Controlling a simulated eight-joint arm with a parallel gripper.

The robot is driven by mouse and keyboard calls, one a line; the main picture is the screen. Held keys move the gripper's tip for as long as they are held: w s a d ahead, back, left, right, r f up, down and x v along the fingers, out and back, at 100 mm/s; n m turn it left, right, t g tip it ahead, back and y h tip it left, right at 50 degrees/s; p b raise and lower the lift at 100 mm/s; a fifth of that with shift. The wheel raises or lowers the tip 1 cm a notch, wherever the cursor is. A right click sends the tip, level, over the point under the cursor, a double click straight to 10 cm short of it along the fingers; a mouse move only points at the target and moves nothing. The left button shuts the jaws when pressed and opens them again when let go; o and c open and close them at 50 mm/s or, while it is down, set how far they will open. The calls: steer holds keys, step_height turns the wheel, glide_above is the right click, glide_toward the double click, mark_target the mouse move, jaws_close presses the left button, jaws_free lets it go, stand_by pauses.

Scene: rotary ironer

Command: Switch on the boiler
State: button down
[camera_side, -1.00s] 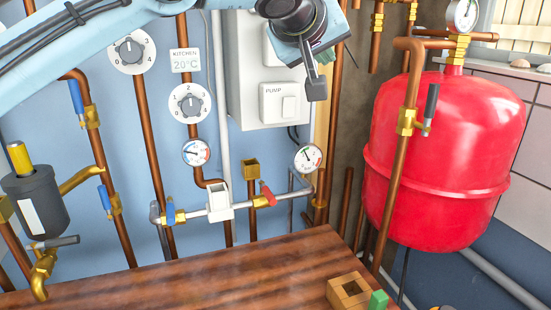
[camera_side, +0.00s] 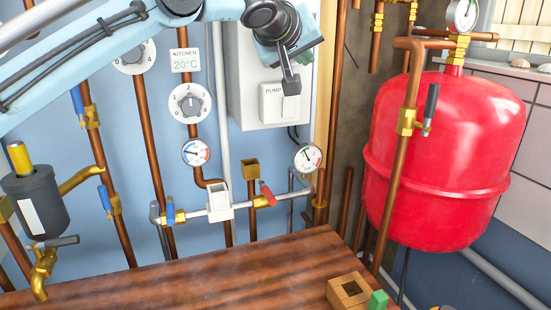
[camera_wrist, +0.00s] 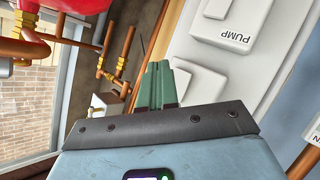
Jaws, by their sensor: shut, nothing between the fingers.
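A white control box (camera_side: 240,95) hangs on the wall. Its lower switch plate (camera_side: 271,107) is labelled PUMP and has a rocker; it also shows upside down in the wrist view (camera_wrist: 222,30). A second white plate (camera_wrist: 205,84) sits on the same box beside the green fingers, partly hidden by my gripper; no label on it is readable. No label reading boiler is visible. My gripper (camera_side: 291,84) is shut and empty. In the side view its tip overlaps the upper right of the PUMP plate; contact cannot be told. The fingers also show in the wrist view (camera_wrist: 157,68).
A red tank (camera_side: 445,160) stands to the right, with copper pipes before it. Dials (camera_side: 190,103), gauges (camera_side: 307,157) and valves line the blue wall. A wooden worktop (camera_side: 200,275) below bears a small wooden box (camera_side: 340,292) and green block (camera_side: 378,300).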

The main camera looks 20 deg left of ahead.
steer(key=shift+w+a, duration=0.6)
steer(key=shift+f, duration=0.1)
stand_by(1.6)
steer(key=shift+w+a, duration=0.25)
steer(key=shift+a, duration=0.05)
steer(key=shift+w+a, duration=0.2)
steer(key=shift+w, duration=0.05)
stand_by(0.7)
steer(key=shift+s+d, duration=0.1)
steer(key=shift+s+d, duration=0.4)
steer(key=shift+s, duration=0.05)
stand_by(0.4)
steer(key=s+d, duration=0.3)
steer(key=shift+s+d+r, duration=0.25)
steer(key=shift+d+r, duration=0.05)
steer(key=shift+r, duration=0.05)
